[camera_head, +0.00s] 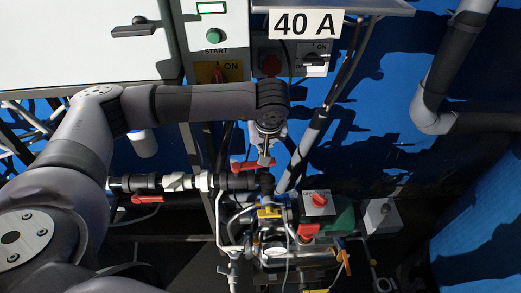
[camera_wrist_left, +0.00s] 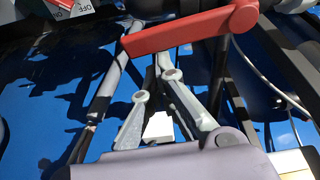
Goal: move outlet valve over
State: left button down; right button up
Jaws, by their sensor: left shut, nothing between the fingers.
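A red valve lever (camera_head: 244,166) sits on the dark horizontal pipe below the control panel. No label shows whether it is the outlet valve. My left gripper (camera_head: 266,158) reaches down to its right end, very close to it; whether they touch is unclear. The left wrist view shows a large bent red lever (camera_wrist_left: 190,32) across the top, close to the gripper's grey finger links (camera_wrist_left: 160,90). The gripper is shut with nothing held, and its fingertips are partly hidden. A second red lever (camera_head: 145,200) hangs under the pipe at left. My right gripper is out of view.
A control panel with a green START button (camera_head: 214,36) and a "40 A" sign (camera_head: 304,24) are above. A pump assembly with a red-knob box (camera_head: 318,202) stands below right. A dark pipe (camera_head: 435,100) runs at right. The blue wall between is open.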

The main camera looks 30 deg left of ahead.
pick_arm(q)
jog(key=shift+s+d+m+b, duration=0.35)
jog(key=shift+d+m+b, duration=0.15)
jog(key=shift+m, duration=0.2)
dwell(0.3)
